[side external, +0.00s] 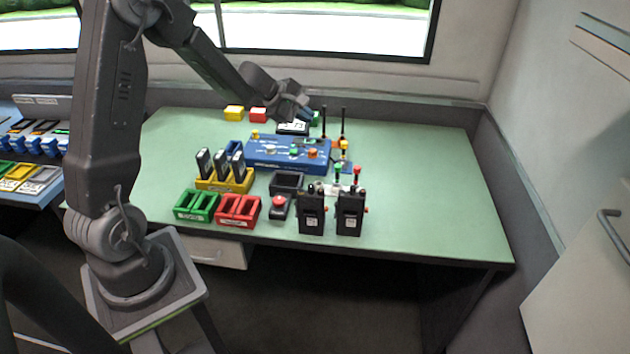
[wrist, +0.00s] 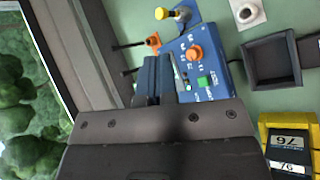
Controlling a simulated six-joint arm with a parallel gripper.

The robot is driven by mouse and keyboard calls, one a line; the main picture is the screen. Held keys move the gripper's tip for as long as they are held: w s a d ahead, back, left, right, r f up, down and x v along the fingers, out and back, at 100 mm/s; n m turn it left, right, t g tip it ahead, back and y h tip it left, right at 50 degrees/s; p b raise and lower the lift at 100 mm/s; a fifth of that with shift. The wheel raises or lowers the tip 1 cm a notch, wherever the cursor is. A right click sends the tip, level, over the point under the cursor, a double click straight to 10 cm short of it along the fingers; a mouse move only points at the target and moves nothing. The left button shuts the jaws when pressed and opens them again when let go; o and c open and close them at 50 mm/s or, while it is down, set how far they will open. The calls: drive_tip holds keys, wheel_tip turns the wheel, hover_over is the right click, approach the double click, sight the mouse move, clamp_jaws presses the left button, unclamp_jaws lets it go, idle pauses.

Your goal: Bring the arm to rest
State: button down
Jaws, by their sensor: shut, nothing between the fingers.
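My gripper (side external: 303,113) is at the back of the green desk (side external: 420,180), above and behind the blue control panel (side external: 262,158). In the wrist view my gripper (wrist: 157,62) has its two dark fingers together, with nothing visible between them. The fingers hide part of the blue panel (wrist: 216,68) below, which carries an orange knob (wrist: 195,53) and a green button (wrist: 204,82). My arm reaches across the desk from the left. I cannot tell the exact height of the fingertips over the panel.
Two black radios (side external: 311,213) (side external: 349,213) stand at the front edge. A yellow rack (side external: 225,185) holds dark packs; green (side external: 196,207) and red (side external: 238,210) racks stand before it. A dark tray (side external: 287,183) lies between. The desk's right side is clear. A window is behind.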

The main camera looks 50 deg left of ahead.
drive_tip(key=s+d+r+m+g+h, duration=0.1)
drive_tip(key=s+d+r+m, duration=0.45)
drive_tip(key=d, duration=0.35)
drive_tip(key=s+d+r+m+g+h, duration=0.1)
drive_tip(key=s+d+r+m+g, duration=0.1)
drive_tip(key=s+d+r+m, duration=0.35)
drive_tip(key=s+d+m+y, duration=0.2)
drive_tip(key=s+m, duration=0.3)
drive_tip(key=s, duration=0.3)
drive_tip(key=s+d+m+y, duration=0.2)
drive_tip(key=s+d+m, duration=0.2)
drive_tip(key=s, duration=0.4)
drive_tip(key=shift+s+d+r+m+y, duration=0.25)
drive_tip(key=shift+r+m+y, duration=0.15)
drive_tip(key=shift+m, duration=0.3)
drive_tip(key=c, duration=1.9)
unclamp_jaws()
drive_tip(key=shift+w, duration=0.1)
